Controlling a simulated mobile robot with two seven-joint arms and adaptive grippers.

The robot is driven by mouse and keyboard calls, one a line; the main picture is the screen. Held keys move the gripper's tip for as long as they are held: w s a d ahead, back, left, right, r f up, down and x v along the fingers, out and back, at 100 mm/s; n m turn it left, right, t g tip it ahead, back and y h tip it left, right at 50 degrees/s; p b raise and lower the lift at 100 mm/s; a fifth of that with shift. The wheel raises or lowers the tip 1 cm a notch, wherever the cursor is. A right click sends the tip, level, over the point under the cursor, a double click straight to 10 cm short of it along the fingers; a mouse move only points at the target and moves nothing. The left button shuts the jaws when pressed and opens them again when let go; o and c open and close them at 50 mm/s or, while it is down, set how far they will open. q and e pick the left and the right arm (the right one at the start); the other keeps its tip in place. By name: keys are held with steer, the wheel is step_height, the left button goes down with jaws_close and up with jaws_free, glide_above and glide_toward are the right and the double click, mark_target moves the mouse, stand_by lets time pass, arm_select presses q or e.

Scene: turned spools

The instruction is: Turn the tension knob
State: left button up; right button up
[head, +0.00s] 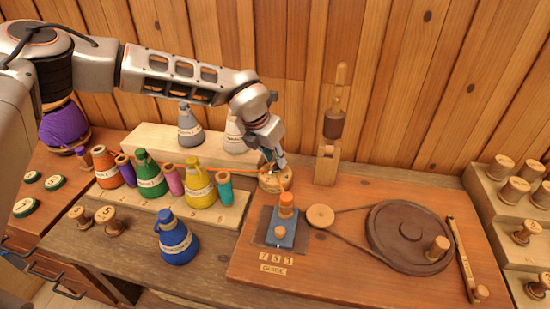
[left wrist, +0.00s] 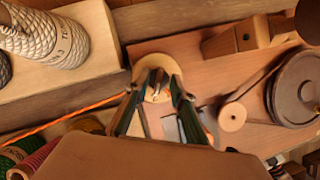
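The tension knob (head: 275,182) is a round, pale wooden disc at the back left of the wooden winding board (head: 350,275). It also shows in the left wrist view (left wrist: 160,65), below my fingers. My left gripper (head: 277,164) reaches down onto it from above. In the left wrist view, the fingertips (left wrist: 157,84) come close together over the disc's middle and look shut on its raised centre, which they mostly hide. An orange thread (head: 235,171) runs past the knob toward an orange-wound spool (head: 286,204) on a blue block. My right gripper is not in view.
A belt joins a small pulley (head: 320,216) to a large dark wheel (head: 405,232). Coloured cones, including a yellow one (head: 199,187), stand left. A blue cone (head: 176,240) stands in front.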

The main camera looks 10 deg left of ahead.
arm_select(q)
steer(key=shift+w+f, duration=0.2)
steer(key=shift+f, duration=0.25)
jaws_close()
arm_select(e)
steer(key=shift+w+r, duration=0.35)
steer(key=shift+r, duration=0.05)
